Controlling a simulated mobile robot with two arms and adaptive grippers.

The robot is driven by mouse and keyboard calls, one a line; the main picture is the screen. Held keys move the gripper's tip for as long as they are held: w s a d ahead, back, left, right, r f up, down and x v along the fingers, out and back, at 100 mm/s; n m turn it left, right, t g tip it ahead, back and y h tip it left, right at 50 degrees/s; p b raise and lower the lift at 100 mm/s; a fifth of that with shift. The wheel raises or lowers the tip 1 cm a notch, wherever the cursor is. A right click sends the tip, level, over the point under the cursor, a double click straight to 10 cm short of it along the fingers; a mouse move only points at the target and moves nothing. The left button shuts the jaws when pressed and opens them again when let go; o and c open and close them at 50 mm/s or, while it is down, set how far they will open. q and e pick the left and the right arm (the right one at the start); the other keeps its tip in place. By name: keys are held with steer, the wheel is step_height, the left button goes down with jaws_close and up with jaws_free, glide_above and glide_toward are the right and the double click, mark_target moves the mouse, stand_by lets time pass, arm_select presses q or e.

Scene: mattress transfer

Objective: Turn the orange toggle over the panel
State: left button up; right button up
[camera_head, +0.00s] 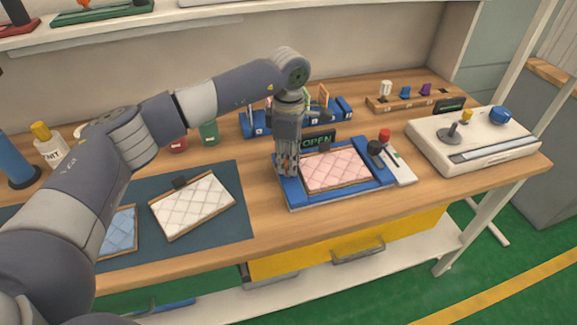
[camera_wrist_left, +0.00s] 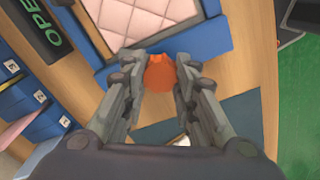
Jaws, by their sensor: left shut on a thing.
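My left gripper (camera_head: 287,168) points down at the left edge of the blue frame (camera_head: 335,199). In the left wrist view its two fingers (camera_wrist_left: 160,80) are closed around the orange toggle (camera_wrist_left: 160,74), which sits at the edge of the blue frame (camera_wrist_left: 200,37). A pink quilted panel (camera_head: 336,171) lies in the frame, and it also shows in the left wrist view (camera_wrist_left: 135,18). In the head view the fingers mostly hide the toggle. My right gripper is not in view.
A sign reading OPEN (camera_head: 318,140) stands behind the frame. A lever with a red knob (camera_head: 384,135) is at its right. A white quilted panel (camera_head: 193,205) lies on a dark mat (camera_head: 236,222) to the left. A white console (camera_head: 472,140) stands at the right.

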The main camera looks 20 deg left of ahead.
arm_select(q)
steer(key=m+b, duration=0.2)
steer(key=m, duration=0.2)
steer(key=shift+m+b, duration=0.3)
steer(key=shift+b, duration=0.05)
steer(key=m+b, duration=0.1)
steer(key=m, duration=0.1)
steer(key=shift+m, duration=0.3)
steer(key=shift+m+b, duration=0.45)
steer(key=shift+m, duration=0.95)
steer(key=shift+r, duration=0.1)
steer(key=o, duration=1.1)
step_height(320, 180, up, 12)
steer(key=shift+f, duration=0.1)
